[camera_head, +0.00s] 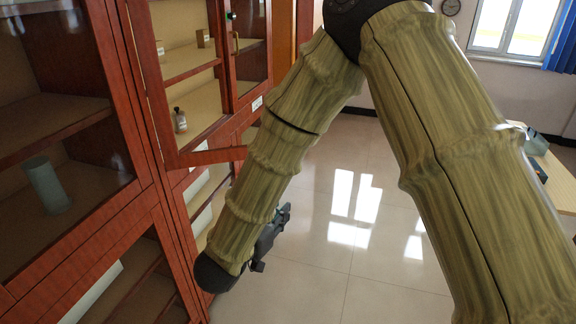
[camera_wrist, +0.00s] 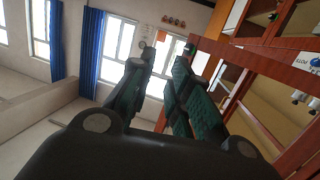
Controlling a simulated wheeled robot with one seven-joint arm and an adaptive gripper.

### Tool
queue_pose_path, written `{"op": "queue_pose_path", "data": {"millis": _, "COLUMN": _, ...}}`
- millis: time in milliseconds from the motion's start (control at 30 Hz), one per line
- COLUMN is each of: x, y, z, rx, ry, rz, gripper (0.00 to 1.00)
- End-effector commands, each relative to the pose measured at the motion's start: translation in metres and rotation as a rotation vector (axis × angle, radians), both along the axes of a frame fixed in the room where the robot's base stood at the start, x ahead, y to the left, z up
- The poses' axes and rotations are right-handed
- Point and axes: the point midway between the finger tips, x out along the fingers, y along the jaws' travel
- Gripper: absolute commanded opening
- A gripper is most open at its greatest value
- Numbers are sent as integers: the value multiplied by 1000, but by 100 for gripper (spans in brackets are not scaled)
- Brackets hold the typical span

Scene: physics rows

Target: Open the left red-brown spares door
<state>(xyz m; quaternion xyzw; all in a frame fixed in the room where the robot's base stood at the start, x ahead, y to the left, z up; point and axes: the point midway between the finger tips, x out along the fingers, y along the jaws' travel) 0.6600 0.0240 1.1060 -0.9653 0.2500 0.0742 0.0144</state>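The red-brown cabinet with glass doors fills the left of the head view. Its glazed door (camera_head: 147,85) has a lower rail that runs at an angle to the cabinet front, so it looks ajar; how far I cannot tell. A handle (camera_head: 236,43) shows on the stile to its right. A small white label (camera_head: 257,103) sits below; its text is unreadable. My gripper (camera_head: 279,220) hangs low beyond my forearm, apart from the cabinet, partly hidden. In the wrist view, its fingers (camera_wrist: 165,62) are apart with nothing between them. The cabinet frame (camera_wrist: 255,54) lies to their right.
A small bottle (camera_head: 180,119) and a box (camera_head: 203,38) stand on the shelves. A grey-green cylinder (camera_head: 47,184) is behind the nearer glass. The tiled floor (camera_head: 335,240) is clear. A table (camera_head: 558,182) stands at the right. My arm covers the middle of the head view.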

Motion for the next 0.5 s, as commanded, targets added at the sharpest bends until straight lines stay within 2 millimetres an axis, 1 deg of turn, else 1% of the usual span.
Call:
{"op": "queue_pose_path", "data": {"millis": 33, "x": -6, "y": 12, "z": 28, "rx": -15, "ry": -41, "rz": -35, "gripper": 19}}
{"op": "queue_pose_path", "data": {"millis": 100, "x": -16, "y": 23, "z": 58, "rx": -37, "ry": -79, "rz": -85, "gripper": 19}}
{"op": "queue_pose_path", "data": {"millis": 200, "x": -30, "y": 34, "z": 87, "rx": -62, "ry": -111, "rz": -137, "gripper": 19}}
{"op": "queue_pose_path", "data": {"millis": 300, "x": -38, "y": 40, "z": 102, "rx": -75, "ry": -126, "rz": -167, "gripper": 19}}
{"op": "queue_pose_path", "data": {"millis": 367, "x": -39, "y": 41, "z": 106, "rx": -80, "ry": -130, "rz": -176, "gripper": 19}}
{"op": "queue_pose_path", "data": {"millis": 500, "x": -31, "y": 34, "z": 109, "rx": -81, "ry": -129, "rz": -180, "gripper": 19}}
